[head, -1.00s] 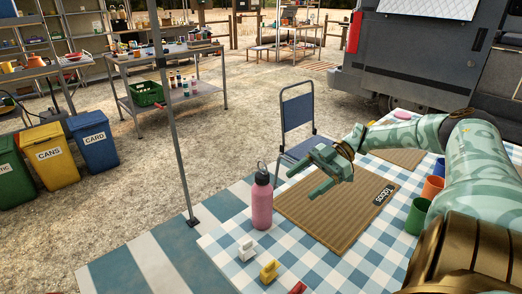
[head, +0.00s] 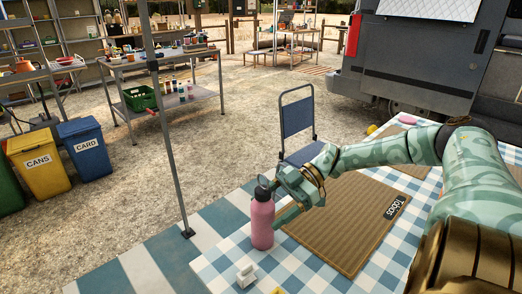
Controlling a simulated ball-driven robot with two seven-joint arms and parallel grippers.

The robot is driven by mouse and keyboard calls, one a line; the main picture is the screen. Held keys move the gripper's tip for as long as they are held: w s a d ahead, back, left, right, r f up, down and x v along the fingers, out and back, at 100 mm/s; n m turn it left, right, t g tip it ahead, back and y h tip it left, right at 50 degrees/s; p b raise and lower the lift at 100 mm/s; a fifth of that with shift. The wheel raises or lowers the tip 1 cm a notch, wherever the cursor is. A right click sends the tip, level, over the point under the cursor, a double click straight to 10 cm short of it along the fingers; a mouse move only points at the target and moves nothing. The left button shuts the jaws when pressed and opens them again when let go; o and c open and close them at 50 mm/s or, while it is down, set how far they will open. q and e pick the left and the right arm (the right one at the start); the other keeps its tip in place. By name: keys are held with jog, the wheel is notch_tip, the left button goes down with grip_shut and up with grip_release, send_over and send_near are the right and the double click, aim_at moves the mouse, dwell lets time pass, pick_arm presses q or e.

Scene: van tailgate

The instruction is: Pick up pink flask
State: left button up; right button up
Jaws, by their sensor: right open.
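The pink flask (head: 262,222) stands upright on the blue-and-white checked cloth, near the table's left edge. It has a dark cap with a carry loop. My right gripper (head: 268,202) is open at the flask, its fingers pointing left and down. One finger is to the right of the flask's body and the other is up near the cap. I cannot tell whether either finger touches it. My left gripper is out of view.
A brown ribbed mat (head: 350,222) lies right of the flask. A small white object (head: 246,274) stands in front of it. A blue folding chair (head: 298,125) stands behind the table. A grey pole (head: 168,130) rises to the left.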

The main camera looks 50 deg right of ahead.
aim_at(252, 222)
jog(key=b+x, duration=0.1)
jog(key=x, duration=0.3)
jog(key=shift+w+d+f+b, duration=0.1)
jog(key=shift+w+f+b, duration=0.05)
jog(key=shift+f+b, duration=0.3)
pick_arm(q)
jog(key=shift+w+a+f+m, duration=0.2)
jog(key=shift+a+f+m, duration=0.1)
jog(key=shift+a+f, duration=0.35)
pick_arm(e)
jog(key=shift+r, duration=0.1)
jog(key=c, duration=1.2)
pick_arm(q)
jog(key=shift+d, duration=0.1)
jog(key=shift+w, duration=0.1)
pick_arm(e)
jog(key=shift+r, duration=0.1)
